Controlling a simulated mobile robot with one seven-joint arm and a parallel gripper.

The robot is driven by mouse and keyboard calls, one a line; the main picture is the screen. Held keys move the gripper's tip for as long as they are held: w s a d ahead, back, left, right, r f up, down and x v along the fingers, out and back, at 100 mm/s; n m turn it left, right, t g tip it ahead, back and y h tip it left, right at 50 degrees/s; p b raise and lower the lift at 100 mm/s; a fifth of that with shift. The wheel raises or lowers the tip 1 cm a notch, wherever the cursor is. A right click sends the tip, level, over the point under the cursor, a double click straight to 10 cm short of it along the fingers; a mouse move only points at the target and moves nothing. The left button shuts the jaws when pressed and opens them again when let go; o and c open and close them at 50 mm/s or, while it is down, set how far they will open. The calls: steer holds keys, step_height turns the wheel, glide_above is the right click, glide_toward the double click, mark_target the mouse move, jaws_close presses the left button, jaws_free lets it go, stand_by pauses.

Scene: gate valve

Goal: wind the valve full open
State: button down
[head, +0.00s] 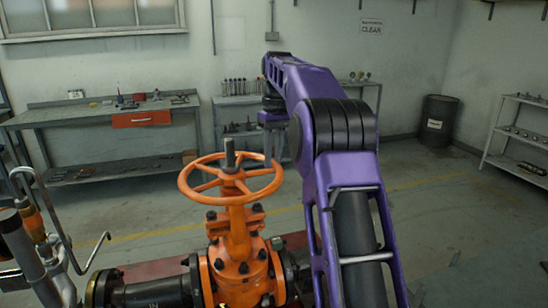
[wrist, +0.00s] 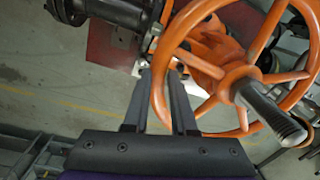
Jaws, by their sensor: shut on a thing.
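The orange handwheel (head: 190,178) sits level on top of the orange gate valve (head: 238,255). Its bare grey stem (head: 229,153) stands up out of the hub. My gripper (head: 271,150) reaches down from the purple arm to the wheel's right rim. In the wrist view, the two dark fingers of my gripper (wrist: 160,78) are on either side of the rim of the handwheel (wrist: 158,101), shut on it. The threaded stem (wrist: 272,113) juts toward the camera there. The exact finger contact is partly hidden in the head view.
Black flanged pipe (head: 150,293) runs left from the valve. Bent grey pipes (head: 45,245) stand at the far left. A workbench (head: 100,112) with an orange drawer, a dark drum (head: 437,122) and a shelf (head: 518,135) line the walls. The floor right of my arm is mostly clear.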

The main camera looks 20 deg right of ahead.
steer(key=shift+r, duration=0.1)
steer(key=c, duration=0.7)
jaws_free()
steer(key=shift+c, duration=0.2)
steer(key=shift+w+d+r, duration=0.1)
steer(key=shift+d+r, duration=0.05)
steer(key=shift+r, duration=1.4)
steer(key=shift+w+d+r, duration=0.1)
steer(key=shift+r, duration=1.4)
steer(key=shift+s+r, duration=0.1)
steer(key=shift+r, duration=0.5)
